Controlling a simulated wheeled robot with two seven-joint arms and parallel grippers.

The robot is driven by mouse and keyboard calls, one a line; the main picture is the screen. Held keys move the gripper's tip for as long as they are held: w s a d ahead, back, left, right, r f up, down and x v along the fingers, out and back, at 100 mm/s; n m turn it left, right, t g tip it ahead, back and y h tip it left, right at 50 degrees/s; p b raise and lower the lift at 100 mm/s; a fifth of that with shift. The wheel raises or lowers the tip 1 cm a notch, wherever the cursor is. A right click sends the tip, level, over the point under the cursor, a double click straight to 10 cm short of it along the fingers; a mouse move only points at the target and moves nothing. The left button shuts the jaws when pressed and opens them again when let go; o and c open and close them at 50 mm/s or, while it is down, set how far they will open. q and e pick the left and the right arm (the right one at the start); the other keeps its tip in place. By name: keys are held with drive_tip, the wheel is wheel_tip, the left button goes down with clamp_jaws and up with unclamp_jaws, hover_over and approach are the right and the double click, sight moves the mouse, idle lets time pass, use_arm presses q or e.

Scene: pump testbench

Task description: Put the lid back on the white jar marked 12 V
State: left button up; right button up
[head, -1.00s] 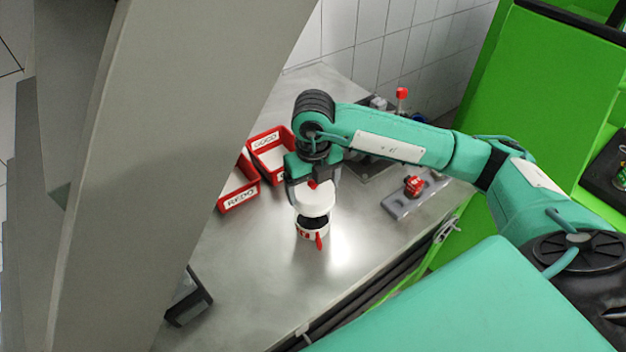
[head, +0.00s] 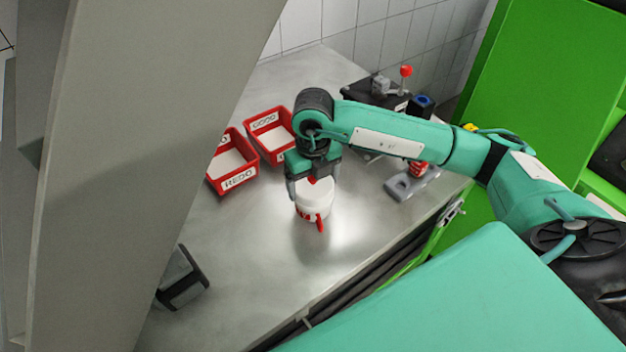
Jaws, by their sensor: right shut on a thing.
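The white jar (head: 307,213) stands upright on the metal bench, with red marking on its side that is too small to read. A red piece hangs at its front right. The white lid (head: 317,193) sits at the jar's mouth, with no gap visible between them. My right gripper (head: 312,185) reaches down from above and is shut on the lid's red knob, which is mostly hidden between the fingers. Whether the lid is fully seated I cannot tell. My left gripper is not in view.
Two red bins, one marked REDO (head: 238,180) and one marked GOOD (head: 268,120), stand left of the gripper. A grey holder (head: 402,188) with a red part lies to the right. A dark box (head: 183,283) sits near the column. The bench's front middle is clear.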

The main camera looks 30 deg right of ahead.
drive_tip(key=shift+b, duration=0.45)
idle(1.1)
drive_tip(key=shift+f+b, duration=0.15)
drive_tip(key=shift+b, duration=0.5)
idle(1.1)
idle(0.3)
drive_tip(key=o, duration=0.6)
drive_tip(key=shift+o, duration=0.2)
drive_tip(key=shift+r+p, duration=1.8)
drive_tip(key=shift+r, duration=1.75)
